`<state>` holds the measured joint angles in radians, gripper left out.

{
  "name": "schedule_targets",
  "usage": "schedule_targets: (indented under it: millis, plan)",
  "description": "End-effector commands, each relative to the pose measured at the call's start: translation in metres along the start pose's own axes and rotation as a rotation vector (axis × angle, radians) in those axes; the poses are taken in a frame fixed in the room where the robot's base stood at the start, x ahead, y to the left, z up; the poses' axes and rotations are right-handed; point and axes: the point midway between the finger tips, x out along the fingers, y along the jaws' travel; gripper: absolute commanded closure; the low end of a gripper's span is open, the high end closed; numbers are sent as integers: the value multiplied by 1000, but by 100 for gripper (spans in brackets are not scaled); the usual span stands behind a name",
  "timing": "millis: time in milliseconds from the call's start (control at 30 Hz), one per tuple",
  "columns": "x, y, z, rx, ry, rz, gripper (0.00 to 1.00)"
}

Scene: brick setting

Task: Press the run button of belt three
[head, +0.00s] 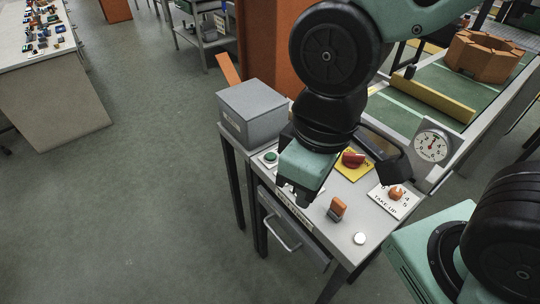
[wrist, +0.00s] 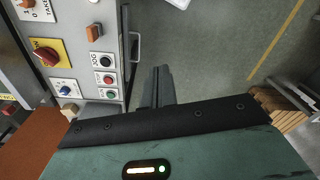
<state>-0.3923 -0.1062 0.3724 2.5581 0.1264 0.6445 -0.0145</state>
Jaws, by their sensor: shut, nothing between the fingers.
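A control panel (head: 318,222) with a light top stands beside a belt. A green button (head: 270,156) shows at its left end; the wrist view shows a green button (wrist: 111,94) in a row with a red button (wrist: 109,79) and a black button (wrist: 106,60) marked JOG. I cannot read the green button's label or any belt number. My gripper (head: 290,190) is shut and empty, pointing down near the panel's front edge and hiding part of the top. In the wrist view my gripper (wrist: 163,72) appears right of the buttons, apart from them, over floor.
A red knob on a yellow plate (head: 352,160), a take-up knob (head: 396,193), an orange switch (head: 337,208) and a white button (head: 360,238) share the panel. A grey box (head: 253,112) stands at its left, a dial (head: 432,147) behind. Floor at left is clear.

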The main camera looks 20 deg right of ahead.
Motion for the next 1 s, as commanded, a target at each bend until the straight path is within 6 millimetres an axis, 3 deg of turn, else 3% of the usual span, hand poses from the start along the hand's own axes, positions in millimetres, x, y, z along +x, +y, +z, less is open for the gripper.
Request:
schedule_targets:
  millis: [167, 267, 400, 500, 700, 833, 1000]
  plan:
    - [14, 27, -41, -54, 83, 9, 100]
    - [32, 61, -84, -128, 183, 37, 100]
    - [65, 125, -142, -266, 347, 114, 100]
    - [90, 171, -171, -366, 451, 186, 100]
    - [129, 236, -196, -529, 602, 320, 100]
    - [142, 256, -200, -587, 653, 374, 100]
    - [147, 264, -201, -613, 676, 398, 100]
